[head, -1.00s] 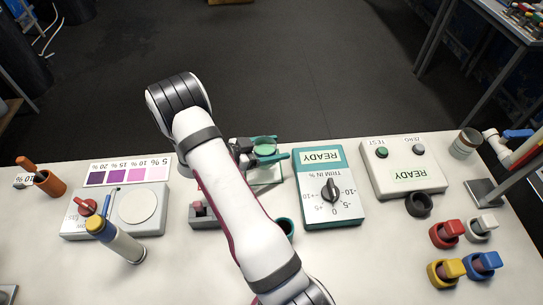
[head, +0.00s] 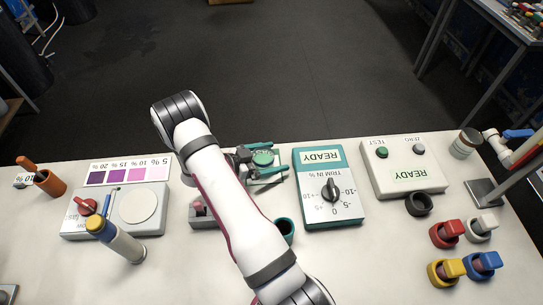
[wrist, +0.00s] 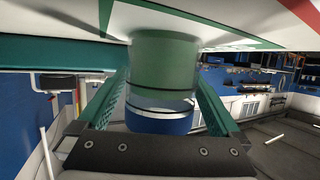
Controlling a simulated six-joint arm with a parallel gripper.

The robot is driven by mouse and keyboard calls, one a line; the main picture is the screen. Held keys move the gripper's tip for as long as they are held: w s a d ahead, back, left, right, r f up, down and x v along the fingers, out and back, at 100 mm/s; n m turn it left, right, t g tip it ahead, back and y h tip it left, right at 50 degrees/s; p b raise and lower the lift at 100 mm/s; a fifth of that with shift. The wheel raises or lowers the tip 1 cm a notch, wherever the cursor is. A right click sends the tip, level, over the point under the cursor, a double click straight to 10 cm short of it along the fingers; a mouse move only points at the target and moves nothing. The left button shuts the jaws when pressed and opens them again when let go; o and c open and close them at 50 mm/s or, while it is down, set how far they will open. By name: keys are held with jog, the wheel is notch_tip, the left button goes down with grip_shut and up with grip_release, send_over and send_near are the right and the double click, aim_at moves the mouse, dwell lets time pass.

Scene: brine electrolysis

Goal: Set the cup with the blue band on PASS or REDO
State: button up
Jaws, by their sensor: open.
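The cup (head: 263,158) shows green from above in the head view, on a white card (head: 268,182) with green edging, partly hidden by my gripper. In the wrist view the cup (wrist: 163,65) is green with a clear strip and a blue band (wrist: 158,121). It looks upright, its base against a white surface with green and red markings (wrist: 235,14). My gripper (head: 266,161) is open, with one teal finger on each side of the cup. In the wrist view the gripper (wrist: 160,85) shows gaps beside the cup. I cannot read PASS or REDO.
Right of the cup stand a teal TRIM box (head: 330,190) and a white READY box (head: 402,168). A teal ring-shaped holder (head: 286,229) sits close to my arm.

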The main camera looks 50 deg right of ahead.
jog(key=shift+r, duration=0.25)
jog(key=v, duration=1.2)
jog(key=shift+w, duration=0.2)
jog(key=w+a+r+n+t+y, duration=0.2)
jog(key=w+a+r+t+y, duration=0.1)
jog(key=w+r+t, duration=0.3)
jog(key=w+a+r+n+t+y, duration=0.25)
jog(key=w+t, duration=0.35)
jog(key=w, duration=0.3)
jog(key=s+a+r+n+t+y, duration=0.1)
jog(key=s+a+r+n+y, duration=0.2)
jog(key=a, duration=0.5)
jog(key=s+a+r+n+t+y, duration=0.1)
jog(key=a+r+n+y, duration=0.2)
jog(key=a+r+y, duration=0.4)
jog(key=s+a+n+g+y, duration=0.1)
jog(key=s+a+n+g, duration=0.4)
jog(key=s, duration=0.6)
jog(key=s+d+f+g+h, duration=0.1)
jog(key=s+g, duration=0.1)
jog(key=s, duration=0.8)
jog(key=s+d+f+n+g, duration=0.1)
jog(key=s+g, duration=0.1)
jog(key=s, duration=0.8)
jog(key=shift+s+d+f+h, duration=0.2)
jog(key=shift+s+f+h, duration=0.05)
jog(key=shift+f+h, duration=0.15)
